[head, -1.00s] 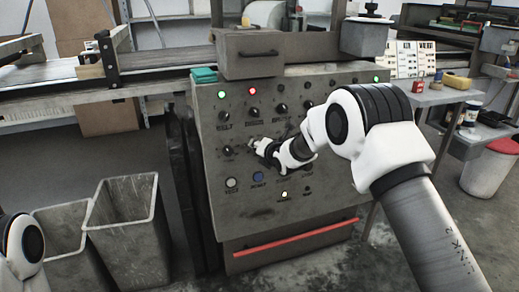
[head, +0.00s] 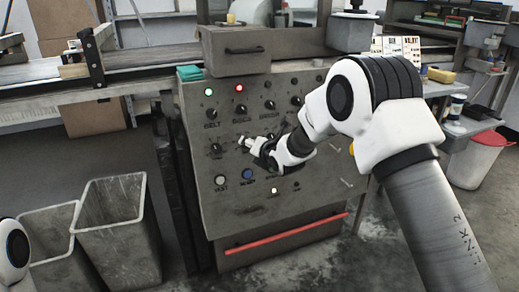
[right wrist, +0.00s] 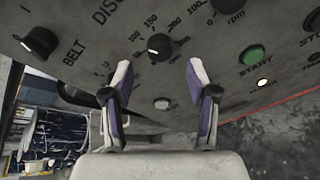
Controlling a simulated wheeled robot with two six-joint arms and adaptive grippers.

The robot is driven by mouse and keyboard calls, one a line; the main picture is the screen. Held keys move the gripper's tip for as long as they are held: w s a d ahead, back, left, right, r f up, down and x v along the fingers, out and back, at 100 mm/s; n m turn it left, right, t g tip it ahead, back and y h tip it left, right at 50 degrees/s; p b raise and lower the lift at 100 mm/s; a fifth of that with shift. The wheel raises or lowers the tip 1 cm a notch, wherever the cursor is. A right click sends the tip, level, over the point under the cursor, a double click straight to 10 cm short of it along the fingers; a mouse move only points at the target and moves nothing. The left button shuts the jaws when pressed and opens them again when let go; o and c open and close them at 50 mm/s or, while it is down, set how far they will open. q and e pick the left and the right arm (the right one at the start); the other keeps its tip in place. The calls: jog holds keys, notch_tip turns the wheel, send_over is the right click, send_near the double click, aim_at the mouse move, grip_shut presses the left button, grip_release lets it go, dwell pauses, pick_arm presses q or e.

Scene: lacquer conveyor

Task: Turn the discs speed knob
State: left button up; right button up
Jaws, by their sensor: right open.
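The discs speed knob (right wrist: 160,45) is a dark round knob with a white pointer mark and a numbered scale around it, below the DISCS label in the right wrist view. My right gripper (right wrist: 158,85) is open, with nothing between its purple-padded fingers. In that view the knob appears between and just beyond the fingertips; I cannot tell whether they touch it. In the head view my right gripper (head: 250,146) is at the grey control panel (head: 230,220), hiding this knob. My left gripper is not in view.
A BELT knob (right wrist: 38,42) and a green START button (right wrist: 252,54) are nearby on the panel. Red (head: 239,88) and green (head: 208,92) lamps are above. A grey box (head: 235,50) sits on top. Two grey bins (head: 120,215) stand on the floor at left.

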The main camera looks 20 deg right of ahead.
jog(key=v, duration=0.7)
jog(key=shift+s, duration=0.2)
